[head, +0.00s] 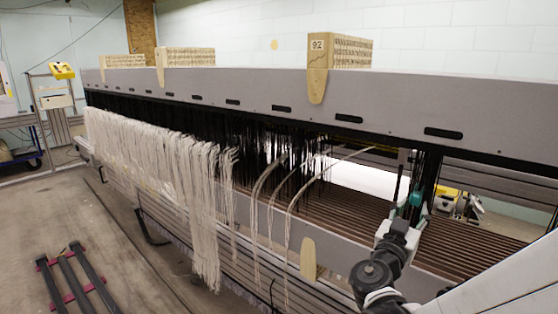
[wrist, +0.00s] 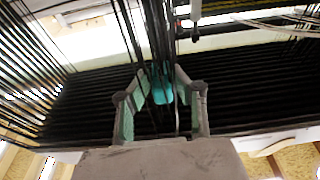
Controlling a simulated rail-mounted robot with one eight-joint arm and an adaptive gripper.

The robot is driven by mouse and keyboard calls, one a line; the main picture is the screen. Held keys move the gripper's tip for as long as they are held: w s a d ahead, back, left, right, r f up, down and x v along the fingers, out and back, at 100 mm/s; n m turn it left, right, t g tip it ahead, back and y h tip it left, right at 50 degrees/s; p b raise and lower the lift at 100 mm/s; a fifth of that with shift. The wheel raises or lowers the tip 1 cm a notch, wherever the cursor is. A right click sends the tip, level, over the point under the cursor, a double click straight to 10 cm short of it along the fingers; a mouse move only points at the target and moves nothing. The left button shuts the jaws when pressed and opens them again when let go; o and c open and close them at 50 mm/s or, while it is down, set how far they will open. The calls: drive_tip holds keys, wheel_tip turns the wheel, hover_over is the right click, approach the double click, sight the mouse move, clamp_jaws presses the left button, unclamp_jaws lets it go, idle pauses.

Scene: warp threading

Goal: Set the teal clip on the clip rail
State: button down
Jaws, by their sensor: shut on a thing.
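The teal clip (wrist: 161,92) shows in the wrist view between the fingers of my gripper (wrist: 164,78). My gripper is shut on it, and thin dark threads cross in front of it. In the head view my gripper (head: 411,206) is at the right end of the machine, in front of a bundle of black threads (head: 429,178). The clip is too small to tell apart there. I cannot single out the clip rail for sure; a dark bar with pale and red parts (wrist: 220,10) shows at the top right of the wrist view.
A long grey beam (head: 250,92) runs above the work area, with numbered wooden blocks (head: 345,50) on top. White yarn hanks (head: 170,165) hang at the left. Slatted brown bars (head: 350,205) lie below the beam. Dark threads hang closely around my gripper.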

drive_tip(key=w+r, duration=0.1)
drive_tip(key=w, duration=0.5)
drive_tip(key=shift+r, duration=0.2)
drive_tip(key=shift+a, duration=0.15)
